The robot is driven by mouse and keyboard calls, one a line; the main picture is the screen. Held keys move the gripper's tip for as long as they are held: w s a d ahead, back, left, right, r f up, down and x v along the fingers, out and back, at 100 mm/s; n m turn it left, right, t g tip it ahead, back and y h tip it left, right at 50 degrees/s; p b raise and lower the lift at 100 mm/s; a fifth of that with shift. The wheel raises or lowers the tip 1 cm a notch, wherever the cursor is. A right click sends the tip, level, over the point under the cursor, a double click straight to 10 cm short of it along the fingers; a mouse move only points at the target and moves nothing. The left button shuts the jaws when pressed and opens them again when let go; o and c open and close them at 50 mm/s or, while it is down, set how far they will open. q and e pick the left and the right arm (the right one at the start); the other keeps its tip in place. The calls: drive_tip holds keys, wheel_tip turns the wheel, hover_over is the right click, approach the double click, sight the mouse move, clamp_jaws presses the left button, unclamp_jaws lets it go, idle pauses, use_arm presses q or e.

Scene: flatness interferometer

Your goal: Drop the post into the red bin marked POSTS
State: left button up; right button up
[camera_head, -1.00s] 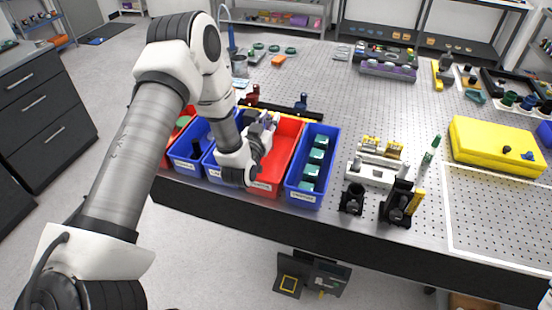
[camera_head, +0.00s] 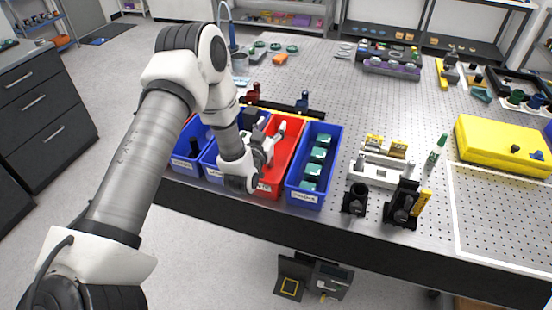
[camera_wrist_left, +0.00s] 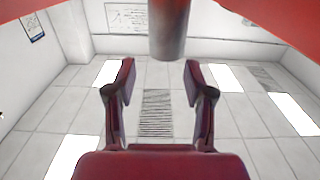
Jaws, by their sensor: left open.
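The red bin (camera_head: 289,152) stands near the table's front edge between blue bins. Its front label is partly hidden by my left arm. My left gripper (camera_head: 271,142) is at this bin, low over its opening. In the left wrist view the gripper (camera_wrist_left: 160,78) is open, its two fingers wide apart. A grey cylinder, which looks like the post (camera_wrist_left: 168,32), shows at the top edge there, between the line of the fingers and not visibly touching either. Red surfaces fill that view's upper corners. In the head view I cannot clearly tell the post from the gripper parts. My right gripper is out of view.
A blue bin with several teal-topped pieces (camera_head: 318,165) is right of the red bin; other blue bins (camera_head: 185,158) are left. A dark rail (camera_head: 285,106) lies behind. Black holders (camera_head: 403,204) and a yellow case (camera_head: 503,145) stand to the right.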

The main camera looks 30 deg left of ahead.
use_arm(q)
wheel_tip(320, 180, up, 10)
idle(0.3)
drive_tip(key=shift+f, duration=0.15)
